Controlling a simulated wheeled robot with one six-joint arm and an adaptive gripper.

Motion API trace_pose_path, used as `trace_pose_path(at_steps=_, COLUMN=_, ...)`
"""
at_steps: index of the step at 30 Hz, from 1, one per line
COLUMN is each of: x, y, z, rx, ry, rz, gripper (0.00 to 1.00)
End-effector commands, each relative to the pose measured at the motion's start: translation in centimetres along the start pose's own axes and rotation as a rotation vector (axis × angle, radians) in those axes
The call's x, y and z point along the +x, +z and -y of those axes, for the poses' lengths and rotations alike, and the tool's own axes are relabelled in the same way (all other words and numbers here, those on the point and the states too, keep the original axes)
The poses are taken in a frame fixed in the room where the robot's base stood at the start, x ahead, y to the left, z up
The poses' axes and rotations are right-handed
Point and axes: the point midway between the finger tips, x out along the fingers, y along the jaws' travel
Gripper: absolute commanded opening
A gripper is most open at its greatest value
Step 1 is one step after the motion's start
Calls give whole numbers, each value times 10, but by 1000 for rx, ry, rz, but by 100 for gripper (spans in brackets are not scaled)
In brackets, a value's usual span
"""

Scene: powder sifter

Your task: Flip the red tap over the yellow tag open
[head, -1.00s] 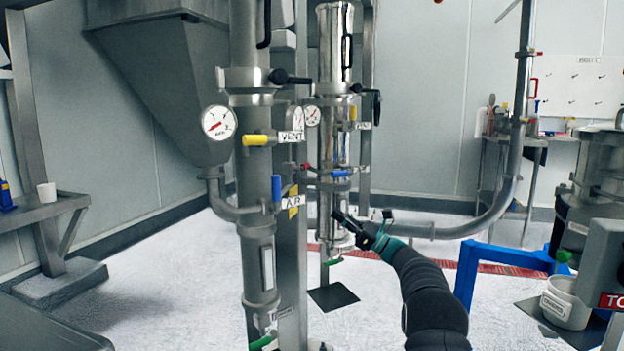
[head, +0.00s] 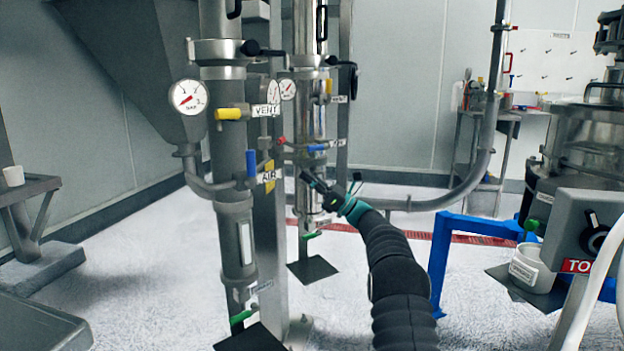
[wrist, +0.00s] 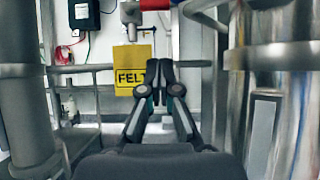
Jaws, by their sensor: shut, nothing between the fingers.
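In the wrist view a yellow tag (wrist: 124,79) reading "FELT", its right part hidden behind my fingers, hangs under a metal fitting with red on it (wrist: 131,12), cut off by the top edge. My gripper (wrist: 159,72) is shut and empty, its tips in front of the tag's right edge. In the head view a small red tap end (head: 281,140) shows beside the bright column, and a patch of yellow tag (head: 269,166) shows by the AIR sign. My gripper (head: 306,176) is below and right of the red end, apart from it. The tap's handle angle is unclear.
A blue-handled tap (head: 251,163) by the AIR sign and a yellow-handled tap (head: 229,114) by the VENT sign are on the near pipe (head: 225,172). A blue frame (head: 440,260) stands right of my arm. Metal pipes flank my gripper in the wrist view.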

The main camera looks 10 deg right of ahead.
Motion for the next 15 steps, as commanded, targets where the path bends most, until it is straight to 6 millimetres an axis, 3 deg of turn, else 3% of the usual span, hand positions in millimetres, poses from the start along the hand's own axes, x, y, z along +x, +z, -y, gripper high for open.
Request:
trace_pose_path(at_steps=9, x=61, y=1, z=0, rx=0, ry=2, rz=0, gripper=0)
trace_pose_path(at_steps=15, x=80, y=20, z=0, rx=-1, ry=0, rz=0, gripper=0)
